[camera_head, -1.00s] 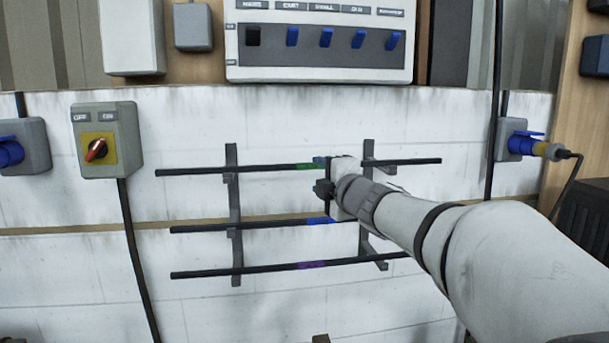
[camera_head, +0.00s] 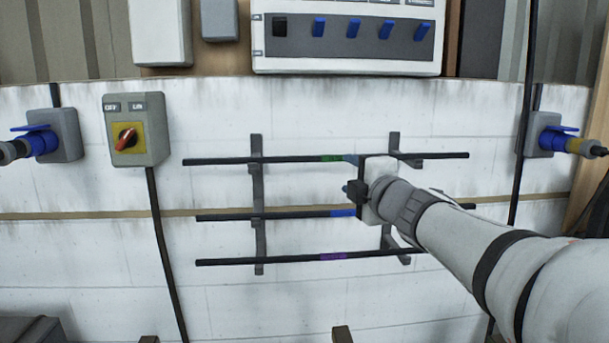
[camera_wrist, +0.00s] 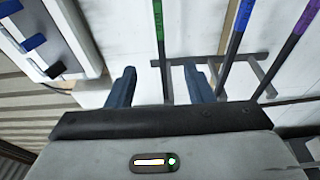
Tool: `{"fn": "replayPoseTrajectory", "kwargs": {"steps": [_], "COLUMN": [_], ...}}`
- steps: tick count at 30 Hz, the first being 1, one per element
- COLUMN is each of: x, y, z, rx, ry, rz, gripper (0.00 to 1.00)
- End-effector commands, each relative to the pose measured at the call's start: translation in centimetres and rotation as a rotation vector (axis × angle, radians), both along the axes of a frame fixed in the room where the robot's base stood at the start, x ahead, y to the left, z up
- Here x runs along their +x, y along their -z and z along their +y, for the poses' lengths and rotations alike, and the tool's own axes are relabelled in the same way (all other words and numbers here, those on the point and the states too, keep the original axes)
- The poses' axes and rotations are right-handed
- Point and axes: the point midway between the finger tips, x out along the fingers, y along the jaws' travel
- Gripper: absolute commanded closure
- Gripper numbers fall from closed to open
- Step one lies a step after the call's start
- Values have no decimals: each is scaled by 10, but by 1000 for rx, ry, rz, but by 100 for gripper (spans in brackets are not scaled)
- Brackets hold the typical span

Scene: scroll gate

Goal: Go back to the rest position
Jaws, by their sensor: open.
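My gripper (camera_head: 347,175) is in front of the wall rack, at about the height between the top and middle rods. The rod with a green band (camera_head: 332,158) lies across the top of the rack. The rod with a blue band (camera_head: 342,212) lies on the middle level and the rod with a purple band (camera_head: 333,256) on the bottom. My arm hides parts of the rods' right halves. All three rods also show in the wrist view.
A grey switch box (camera_head: 137,143) with a red knob hangs left of the rack. A panel with several blue switches (camera_head: 350,38) is above. Blue plugs stand in sockets at far left (camera_head: 40,142) and right (camera_head: 556,138). The white wall below the rods is mostly clear.

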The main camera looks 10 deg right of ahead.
Motion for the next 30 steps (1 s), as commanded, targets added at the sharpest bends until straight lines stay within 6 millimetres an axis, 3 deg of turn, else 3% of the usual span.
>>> {"fn": "replayPoseTrajectory", "kwargs": {"steps": [5, 8, 11, 16, 21, 25, 30], "x": [-2, -8, -24, -79, -155, -205, -239], "y": [9, 33, 74, 163, 243, 277, 294], "z": [-7, -23, -42, -54, -34, -13, 4], "rx": [64, 205, 404, 742, 1011, 1130, 1190], "ry": [55, 179, 351, 660, 949, 1110, 1212], "rz": [38, 128, 268, 564, 885, 1080, 1209], "gripper": [53, 53, 53, 53, 53, 53, 53]}}
